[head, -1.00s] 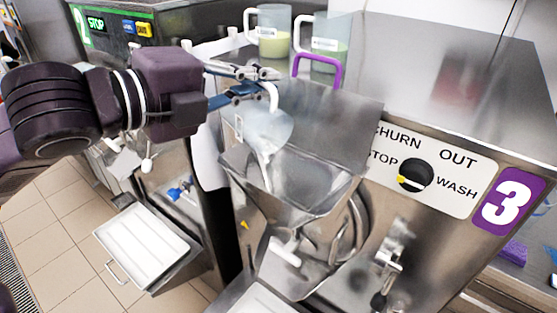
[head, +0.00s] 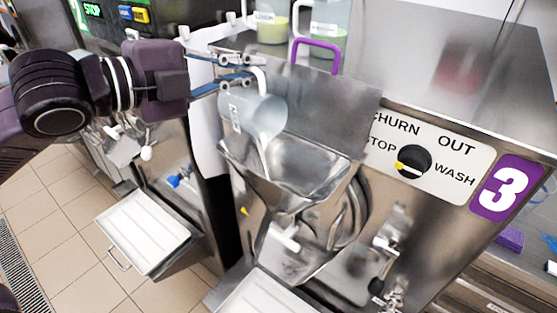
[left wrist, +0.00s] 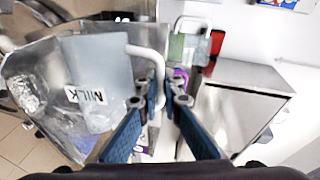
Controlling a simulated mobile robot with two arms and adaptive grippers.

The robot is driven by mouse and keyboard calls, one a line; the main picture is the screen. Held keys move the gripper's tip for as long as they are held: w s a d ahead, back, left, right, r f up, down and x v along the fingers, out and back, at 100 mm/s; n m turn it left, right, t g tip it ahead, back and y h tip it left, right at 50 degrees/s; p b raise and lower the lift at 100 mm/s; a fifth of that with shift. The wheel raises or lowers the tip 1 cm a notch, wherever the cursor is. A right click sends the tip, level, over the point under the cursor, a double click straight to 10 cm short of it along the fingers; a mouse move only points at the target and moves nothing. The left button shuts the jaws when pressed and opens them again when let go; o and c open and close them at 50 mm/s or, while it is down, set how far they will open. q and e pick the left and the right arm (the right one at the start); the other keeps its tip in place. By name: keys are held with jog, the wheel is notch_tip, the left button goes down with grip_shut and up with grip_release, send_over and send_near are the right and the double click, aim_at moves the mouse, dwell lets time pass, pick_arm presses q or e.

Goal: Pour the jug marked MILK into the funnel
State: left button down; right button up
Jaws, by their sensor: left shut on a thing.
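My left gripper (head: 250,72) is shut on the white handle of the milk jug (head: 246,112). The jug is a clear, bluish container, tipped with its mouth down to the right over the funnel. The MILK label (left wrist: 88,95) reads in the left wrist view, where the gripper (left wrist: 160,98) also grips the handle. A thin white stream (head: 264,158) runs from the jug's mouth into the steel funnel (head: 325,160), the open hopper on the front of machine 3. My right gripper is in neither view.
A control dial (head: 412,162) is on the right. A white tray (head: 148,232) sits low on the left.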

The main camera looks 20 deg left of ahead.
pick_arm(q)
jog(key=w+a+f+n+h+b, duration=0.3)
jog(key=w+a+n+b, duration=0.3)
jog(key=a+n, duration=0.7)
jog(key=shift+w+f+n+b, duration=0.35)
jog(key=shift+w+f+n, duration=0.05)
jog(key=shift+w+n, duration=0.4)
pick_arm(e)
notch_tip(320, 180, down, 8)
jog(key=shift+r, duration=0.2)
pick_arm(q)
jog(key=shift+s, duration=0.1)
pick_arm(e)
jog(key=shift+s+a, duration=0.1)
